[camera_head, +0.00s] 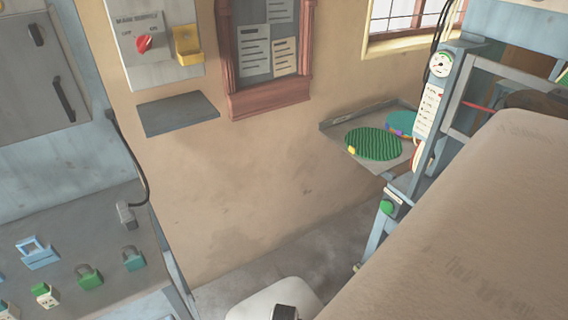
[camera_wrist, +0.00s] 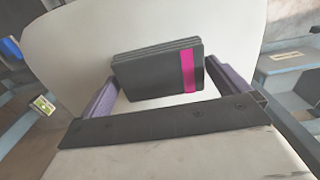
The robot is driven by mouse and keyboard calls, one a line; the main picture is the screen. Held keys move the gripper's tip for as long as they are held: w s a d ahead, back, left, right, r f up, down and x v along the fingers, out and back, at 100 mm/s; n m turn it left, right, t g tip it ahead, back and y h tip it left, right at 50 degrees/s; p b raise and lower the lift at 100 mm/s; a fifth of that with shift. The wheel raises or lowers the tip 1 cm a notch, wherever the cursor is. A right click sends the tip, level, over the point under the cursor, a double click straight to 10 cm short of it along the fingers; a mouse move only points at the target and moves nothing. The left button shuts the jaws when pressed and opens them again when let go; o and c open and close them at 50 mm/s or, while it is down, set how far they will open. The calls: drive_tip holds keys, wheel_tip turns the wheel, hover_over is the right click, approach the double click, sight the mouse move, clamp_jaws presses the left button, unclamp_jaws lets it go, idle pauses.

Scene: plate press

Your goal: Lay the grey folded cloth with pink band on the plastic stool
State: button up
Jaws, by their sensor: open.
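The grey folded cloth (camera_wrist: 150,72) shows in the wrist view as a dark, layered, flat block with a bright pink band (camera_wrist: 188,72) near its right end. It lies against the white seat of the plastic stool (camera_wrist: 75,40), well inside the seat's outline; its underside is hidden. My gripper (camera_wrist: 161,76) is open, with one purple finger to the left of the cloth and one to the right. I cannot tell whether either finger touches it. In the head view the stool (camera_head: 262,298) is cut off at the bottom edge, with a small dark-topped part I cannot identify in front.
A bench (camera_head: 60,235) with several padlocks stands at the left. A tray (camera_head: 375,165) with green and teal round plates is on the right by a blue press frame (camera_head: 425,120) with a gauge. A notice board (camera_head: 268,50) hangs on the wall. Grey floor (camera_head: 330,235) shows between.

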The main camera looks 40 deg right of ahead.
wheel_tip(320, 180, up, 12)
idle(0.4)
